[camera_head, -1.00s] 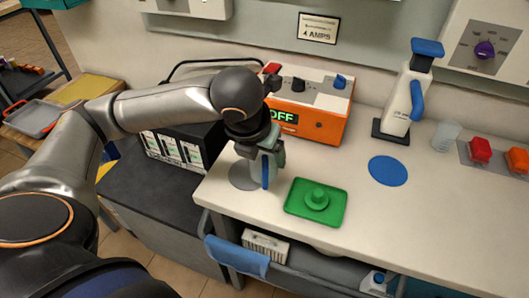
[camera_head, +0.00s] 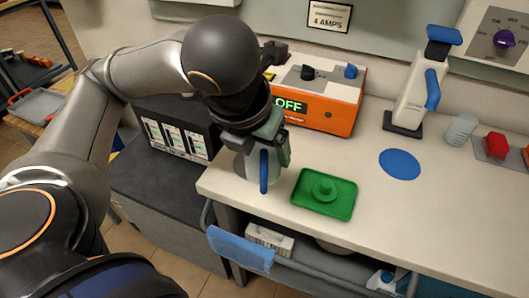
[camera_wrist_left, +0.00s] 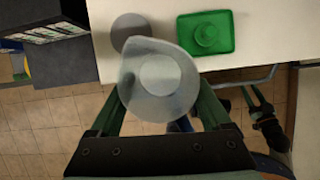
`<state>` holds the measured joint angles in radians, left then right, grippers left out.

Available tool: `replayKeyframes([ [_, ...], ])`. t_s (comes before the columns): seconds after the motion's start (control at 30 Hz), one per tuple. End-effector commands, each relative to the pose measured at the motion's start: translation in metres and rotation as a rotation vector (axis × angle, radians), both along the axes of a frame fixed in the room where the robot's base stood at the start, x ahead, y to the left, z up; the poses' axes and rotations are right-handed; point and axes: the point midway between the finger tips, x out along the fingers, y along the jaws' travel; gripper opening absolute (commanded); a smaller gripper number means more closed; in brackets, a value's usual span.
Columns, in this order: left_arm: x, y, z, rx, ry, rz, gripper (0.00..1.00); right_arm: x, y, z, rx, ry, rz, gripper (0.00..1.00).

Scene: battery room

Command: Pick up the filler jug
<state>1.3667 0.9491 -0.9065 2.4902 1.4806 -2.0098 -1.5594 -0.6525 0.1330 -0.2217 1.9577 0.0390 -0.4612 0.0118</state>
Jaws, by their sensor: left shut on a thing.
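The filler jug (camera_head: 255,174) is pale grey with a blue handle (camera_head: 264,172). My left gripper (camera_head: 268,140) is shut on its upper part. In the left wrist view the jug (camera_wrist_left: 158,85) sits between the green fingers, its round opening and pouring lip facing the camera. It is clear of the grey disc (camera_wrist_left: 130,30) on the bench and lies over the bench's front edge in that view. What looks like my right gripper (camera_wrist_left: 258,97) shows at the right of the wrist view; its jaw state is unclear.
A green tray (camera_head: 310,203) is right of the jug, with a blue disc (camera_head: 400,164) beyond. An orange charger reading OFF (camera_head: 325,103) stands behind. A rail (camera_head: 330,273) runs below the bench front.

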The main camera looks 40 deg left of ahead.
Motion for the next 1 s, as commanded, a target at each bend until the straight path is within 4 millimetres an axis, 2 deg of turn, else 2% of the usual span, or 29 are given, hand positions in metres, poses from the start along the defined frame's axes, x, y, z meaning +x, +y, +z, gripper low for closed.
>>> replayKeyframes([
  [0.53, -0.025, -0.012, 0.012, -0.001, -0.005, -0.003, 0.20, 0.002, 0.012, -0.015, 0.011, 0.010, 0.027, 0.49],
  [1.0, -0.039, -0.018, 0.019, 0.000, -0.001, -0.001, 0.20, 0.011, 0.014, -0.012, 0.012, -0.011, 0.033, 0.49],
])
